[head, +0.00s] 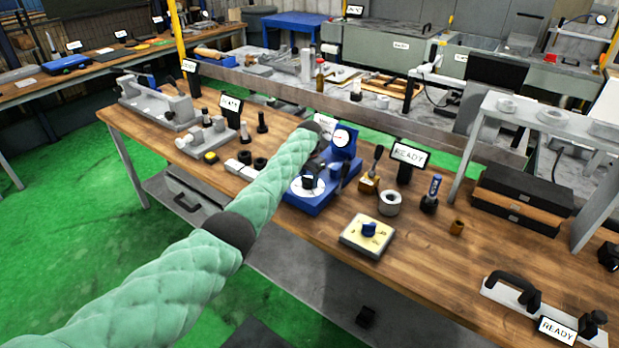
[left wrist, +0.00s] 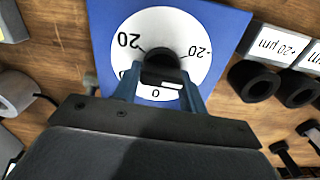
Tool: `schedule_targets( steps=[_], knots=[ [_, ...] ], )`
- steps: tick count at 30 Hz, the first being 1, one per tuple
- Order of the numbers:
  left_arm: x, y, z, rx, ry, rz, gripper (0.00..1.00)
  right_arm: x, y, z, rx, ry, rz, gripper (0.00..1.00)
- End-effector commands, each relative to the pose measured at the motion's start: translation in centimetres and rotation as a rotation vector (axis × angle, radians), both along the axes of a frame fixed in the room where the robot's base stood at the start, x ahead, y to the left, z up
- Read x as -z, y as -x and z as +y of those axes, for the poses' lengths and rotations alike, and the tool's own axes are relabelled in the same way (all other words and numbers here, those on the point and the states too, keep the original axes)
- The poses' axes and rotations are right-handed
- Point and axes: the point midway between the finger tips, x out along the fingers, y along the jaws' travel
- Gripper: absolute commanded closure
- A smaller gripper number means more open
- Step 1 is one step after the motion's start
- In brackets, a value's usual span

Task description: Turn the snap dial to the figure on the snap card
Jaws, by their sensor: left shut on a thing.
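The dial (left wrist: 127,62) is a white disc on a blue base (left wrist: 225,30), marked 20, 0 and -20, with a black knob (left wrist: 160,55) at its middle. My left gripper (left wrist: 158,88) is shut on the knob, with one blue finger on each side. A white line on the knob shows between the fingers, on the side of the 0. In the head view the dial (head: 299,191) sits at the bench's middle, with my left gripper (head: 309,180) coming down on it. A label reading "+20 µm" (left wrist: 282,45) shows upside down beside the base. I cannot tell which card is the snap card. My right gripper is not in view.
A round gauge (head: 342,138) on a blue stand rises just behind the dial. Black rings (head: 259,163) lie to the left. The bench's right-front is partly clear.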

Motion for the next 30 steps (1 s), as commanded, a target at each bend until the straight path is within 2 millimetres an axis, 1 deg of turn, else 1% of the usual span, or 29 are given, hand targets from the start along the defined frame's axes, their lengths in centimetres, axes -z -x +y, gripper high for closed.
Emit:
schedule_targets(
  steps=[1,9,15,17,22,30],
  knots=[
    [-0.4,-0.1,-0.1,-0.043,0.002,-0.002,0.81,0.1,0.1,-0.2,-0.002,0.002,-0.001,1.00],
    [-0.3,-0.2,0.1,-0.288,0.001,-0.002,0.81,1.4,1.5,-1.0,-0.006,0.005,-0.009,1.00],
    [-0.3,-0.2,0.2,-0.433,0.002,-0.002,0.81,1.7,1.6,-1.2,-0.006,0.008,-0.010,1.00],
    [-0.3,-0.2,0.2,-0.468,0.001,-0.003,0.81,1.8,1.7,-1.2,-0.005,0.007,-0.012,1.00],
    [-0.3,-0.3,0.3,-0.544,0.002,-0.003,0.81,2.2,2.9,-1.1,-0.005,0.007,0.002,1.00],
    [-0.3,-0.3,0.4,-0.596,0.001,-0.004,0.81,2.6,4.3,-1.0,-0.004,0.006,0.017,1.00]
  ],
)
